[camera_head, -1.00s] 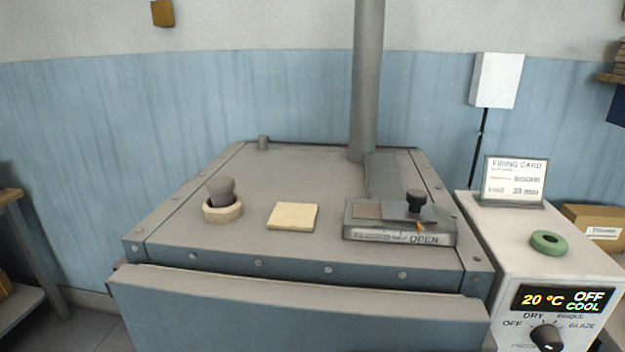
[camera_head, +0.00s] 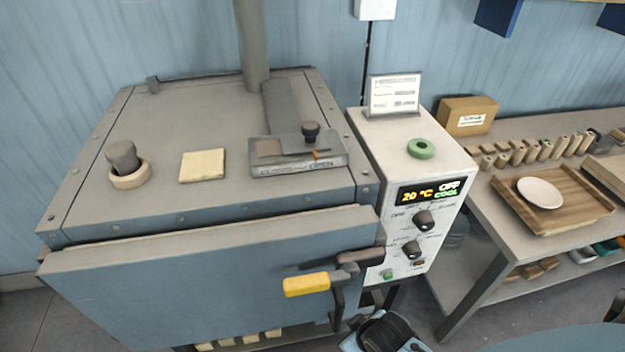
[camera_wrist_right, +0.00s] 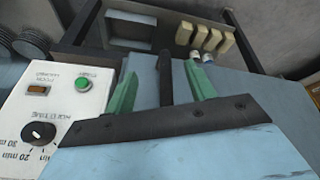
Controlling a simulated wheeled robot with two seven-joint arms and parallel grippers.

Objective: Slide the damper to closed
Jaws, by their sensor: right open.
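The damper (camera_head: 275,149) sits on top of the blue-grey kiln, at the foot of the flue pipe. Its black knob (camera_head: 310,131) stands at the right, over the OPEN end of the label, and an orange pointer (camera_head: 315,154) is by that end. CLOSED is printed on the left. In the right wrist view my right gripper (camera_wrist_right: 162,68) is open, with its two green fingers apart and nothing visibly held. It is low in front of the kiln, well below the damper, which the wrist view does not show. My left gripper is not in view.
The kiln's front has a yellow-gripped handle (camera_head: 307,284). A plug in a ring (camera_head: 130,178) and a cream pad (camera_head: 202,166) lie on its top, left of the damper. The control box (camera_head: 387,160) stands right of the kiln. Further right is a workbench (camera_head: 487,200).

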